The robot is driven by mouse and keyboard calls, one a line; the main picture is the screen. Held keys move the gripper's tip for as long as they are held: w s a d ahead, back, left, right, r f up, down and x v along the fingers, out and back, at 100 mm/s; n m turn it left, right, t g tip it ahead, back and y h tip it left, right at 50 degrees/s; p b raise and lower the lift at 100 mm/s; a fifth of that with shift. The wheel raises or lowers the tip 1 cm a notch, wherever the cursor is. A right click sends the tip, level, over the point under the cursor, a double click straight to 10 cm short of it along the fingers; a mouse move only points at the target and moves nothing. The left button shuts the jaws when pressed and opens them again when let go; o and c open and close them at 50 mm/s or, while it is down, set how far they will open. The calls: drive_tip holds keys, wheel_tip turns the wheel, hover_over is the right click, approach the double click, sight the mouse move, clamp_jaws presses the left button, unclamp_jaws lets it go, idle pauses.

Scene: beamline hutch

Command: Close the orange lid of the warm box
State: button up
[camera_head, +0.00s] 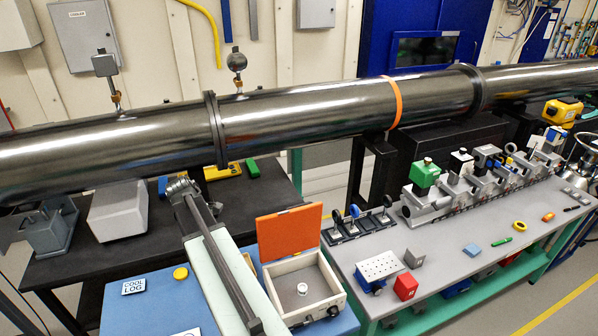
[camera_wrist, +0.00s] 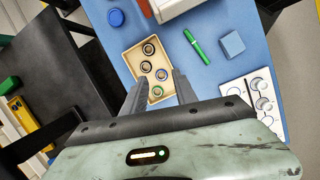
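The warm box (camera_head: 326,304) is a cream box on the blue-topped table, right of my arm in the head view. Its orange lid (camera_head: 290,234) stands open, tilted up at the back, and the inside shows a small pale knob-like item. My gripper (camera_head: 180,188) is left of and apart from the lid in the head view. In the wrist view my gripper (camera_wrist: 161,78) has its fingers spread with nothing held between them. A pale box at the top edge of the wrist view is cut off, and I cannot tell if it is the warm box.
A tray of several rings (camera_wrist: 137,62) lies beyond the fingers, with a green marker (camera_wrist: 194,46) and blue block (camera_wrist: 232,43) nearby. A long metal pipe (camera_head: 310,108) crosses behind the table. A grey bench (camera_head: 440,255) with optics stands right of the box.

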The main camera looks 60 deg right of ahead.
drive_tip(key=s+d+r+n+g+p, duration=0.15)
drive_tip(key=s+d+r+p, duration=0.45)
drive_tip(key=d, duration=0.6)
drive_tip(key=s+d+r+n+g+p, duration=0.1)
drive_tip(key=s+d+r+n+p, duration=0.15)
drive_tip(key=s+d+r, duration=0.7)
drive_tip(key=shift+m, duration=0.5)
drive_tip(key=d+f+b, duration=0.1)
drive_tip(key=f+b, duration=0.1)
drive_tip(key=f, duration=0.1)
drive_tip(key=d+f+b, duration=0.1)
drive_tip(key=f+b, duration=0.1)
drive_tip(key=f, duration=0.1)
drive_tip(key=d+f+b, duration=0.1)
drive_tip(key=f+b, duration=0.2)
drive_tip(key=shift+s+d, duration=0.1)
drive_tip(key=shift+d, duration=0.2)
drive_tip(key=shift+r, duration=0.2)
clamp_jaws()
